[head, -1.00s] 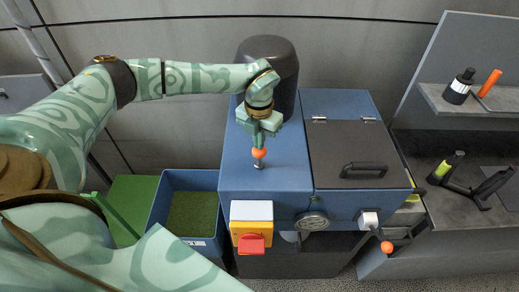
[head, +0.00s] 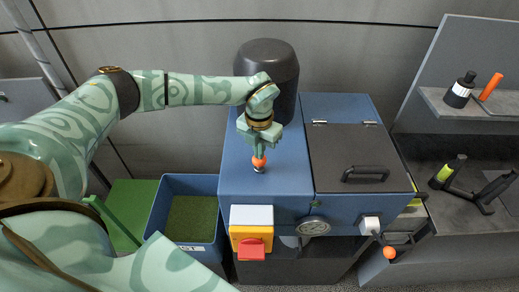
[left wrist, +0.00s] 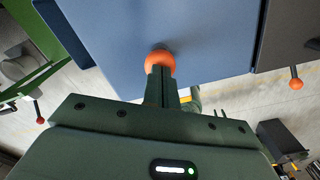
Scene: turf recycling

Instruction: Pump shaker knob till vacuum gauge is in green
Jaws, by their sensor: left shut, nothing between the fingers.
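The orange shaker knob (head: 259,163) stands on a short shaft on the blue machine's (head: 285,185) left top. My left gripper (head: 258,152) points down with shut, empty fingers, its tips right above the knob and apparently touching its top. In the left wrist view the shut fingertips (left wrist: 161,76) meet the near side of the orange knob (left wrist: 160,62). Little of the shaft shows below the knob. The vacuum gauge (head: 313,226) is a round dial on the machine's front; its needle and colours are too small to read. My right gripper is not in view.
A black cylinder (head: 268,62) stands behind the knob. A dark hinged lid (head: 350,145) covers the right top. A red switch (head: 251,248) and an orange-tipped lever (head: 389,252) are on the front. A blue bin (head: 188,183) stands left; a grey shelf (head: 450,100) stands right.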

